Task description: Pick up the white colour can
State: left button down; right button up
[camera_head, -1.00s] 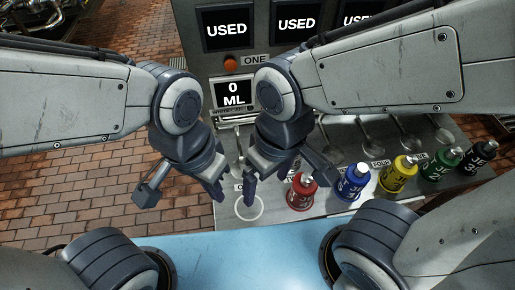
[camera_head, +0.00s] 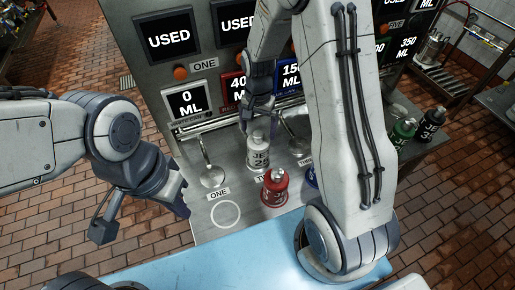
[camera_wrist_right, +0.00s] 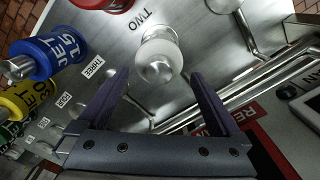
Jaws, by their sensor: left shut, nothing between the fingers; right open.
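The white can (camera_head: 258,152) stands upright on the metal shelf, behind the red can, near the TWO label. It also shows in the right wrist view (camera_wrist_right: 158,52), just ahead of the fingertips. My right gripper (camera_head: 259,124) is open, directly above and behind the white can, with its fingers reaching down toward the can's top. In the right wrist view the two fingers (camera_wrist_right: 155,80) are spread either side of the can's near end; contact cannot be told. My left gripper (camera_head: 183,203) is shut and empty, left of the shelf's ONE circle.
The red can (camera_head: 273,188) stands close in front of the white can. The blue can (camera_wrist_right: 45,58) and yellow can (camera_wrist_right: 30,98) are further along; green (camera_head: 403,130) and black (camera_head: 430,125) cans stand at right. A metal bar (camera_head: 210,122) runs behind. The ONE circle (camera_head: 225,214) is empty.

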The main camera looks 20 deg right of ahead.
aim_at(258, 140)
jog(key=shift+s+f+p, duration=0.1)
jog(key=shift+f+p, duration=0.7)
jog(key=shift+f, duration=2.15)
jog(key=shift+r, duration=0.1)
grip_shut()
